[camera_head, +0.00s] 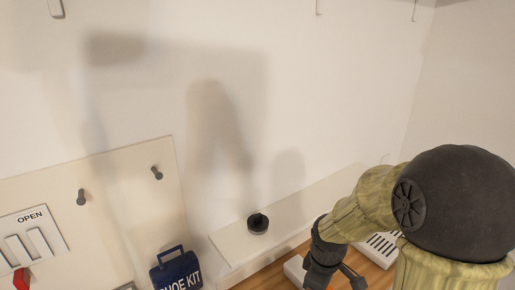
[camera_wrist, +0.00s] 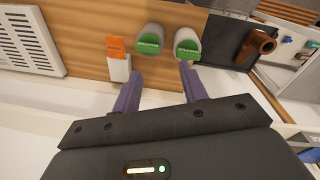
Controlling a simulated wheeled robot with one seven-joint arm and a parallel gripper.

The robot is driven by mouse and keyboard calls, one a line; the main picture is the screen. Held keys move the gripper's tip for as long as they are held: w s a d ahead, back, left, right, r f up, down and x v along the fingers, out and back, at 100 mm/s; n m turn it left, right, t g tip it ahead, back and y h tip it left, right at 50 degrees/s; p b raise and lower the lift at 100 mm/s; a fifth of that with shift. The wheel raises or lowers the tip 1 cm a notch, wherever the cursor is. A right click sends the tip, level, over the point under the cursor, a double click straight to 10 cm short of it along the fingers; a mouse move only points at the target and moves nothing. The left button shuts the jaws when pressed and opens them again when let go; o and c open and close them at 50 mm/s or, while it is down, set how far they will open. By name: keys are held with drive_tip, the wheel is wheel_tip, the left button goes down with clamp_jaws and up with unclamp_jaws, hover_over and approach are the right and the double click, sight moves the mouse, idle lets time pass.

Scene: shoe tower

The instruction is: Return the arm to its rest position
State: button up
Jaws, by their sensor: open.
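My arm (camera_head: 375,205) is bent at the right of the head view, with its dark wrist low near a wooden surface. My gripper (camera_wrist: 162,85) shows in the wrist view with its two purple fingers apart. I see nothing between the fingers. In the head view the fingertips cannot be made out clearly.
Beyond the fingers are two green-topped cylinders (camera_wrist: 150,40) and an orange-and-white item (camera_wrist: 117,62). A white vented panel (camera_wrist: 28,38) and a brown object (camera_wrist: 260,42) flank them. A blue shoe kit (camera_head: 177,271) and a black knob (camera_head: 258,223) stand left of my arm.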

drive_tip(key=s+r+m+t, duration=0.1)
drive_tip(key=s+r+m, duration=0.1)
drive_tip(key=s+m, duration=0.4)
drive_tip(key=m, duration=0.5)
drive_tip(key=shift+d+r, duration=0.1)
idle(0.7)
drive_tip(key=shift+s, duration=0.1)
drive_tip(key=shift+c, duration=0.6)
